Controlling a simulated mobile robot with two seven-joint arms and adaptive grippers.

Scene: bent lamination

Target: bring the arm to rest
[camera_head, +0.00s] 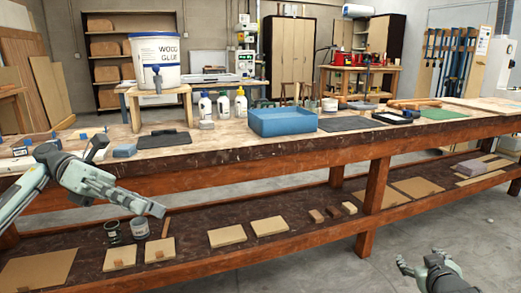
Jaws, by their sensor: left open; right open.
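My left arm comes in from the left edge, and my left gripper (124,182) is in front of the workbench's front edge, above the lower shelf. Its fingers are spread and nothing is seen between them. My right gripper (421,262) is low at the bottom right, in front of the bench and over the grey floor. Its fingers are apart and empty. Most of my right arm is out of the picture. Neither gripper is seen holding anything.
The long wooden workbench (250,158) carries a blue tray (282,122), several glue bottles (223,104) and a wood glue bucket (156,62) on a small stand. Boards and cans (140,229) lie on its lower shelf (190,212). The floor at the bottom right is mostly clear.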

